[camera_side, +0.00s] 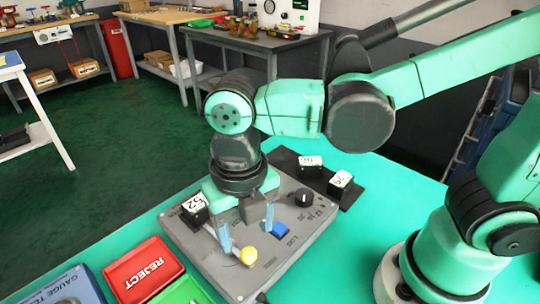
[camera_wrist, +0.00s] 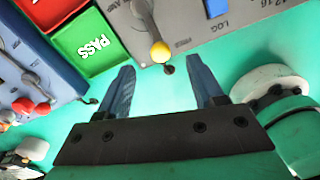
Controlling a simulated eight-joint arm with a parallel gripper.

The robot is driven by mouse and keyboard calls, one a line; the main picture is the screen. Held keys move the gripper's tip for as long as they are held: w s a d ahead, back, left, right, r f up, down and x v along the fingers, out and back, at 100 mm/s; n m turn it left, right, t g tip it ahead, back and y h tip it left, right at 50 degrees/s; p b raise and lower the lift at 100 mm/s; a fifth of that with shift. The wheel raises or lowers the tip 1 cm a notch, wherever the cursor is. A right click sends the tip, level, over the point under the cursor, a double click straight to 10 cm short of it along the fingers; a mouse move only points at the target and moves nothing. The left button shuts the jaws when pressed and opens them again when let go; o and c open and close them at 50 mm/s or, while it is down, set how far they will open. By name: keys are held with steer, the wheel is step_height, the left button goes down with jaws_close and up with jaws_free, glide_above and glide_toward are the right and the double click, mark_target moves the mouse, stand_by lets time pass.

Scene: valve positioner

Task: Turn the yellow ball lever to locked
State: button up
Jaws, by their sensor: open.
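The yellow ball (camera_side: 248,256) sits on the end of a metal lever on the grey panel (camera_side: 292,255), near its front edge. In the wrist view my gripper (camera_wrist: 161,63) is open, and the ball lies roughly in line with the gap. I cannot read a locked mark.
A blue LOG button (camera_side: 280,230) is beside the right finger, and a black knob (camera_side: 303,197) is farther back. Numbered black blocks (camera_side: 195,208) stand around the panel. A red REJECT tray (camera_side: 145,269) and a green PASS tray (camera_wrist: 95,43) lie left of it.

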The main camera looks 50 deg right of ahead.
mark_target(248, 250)
steer(key=shift+f, duration=2.7)
jaws_close()
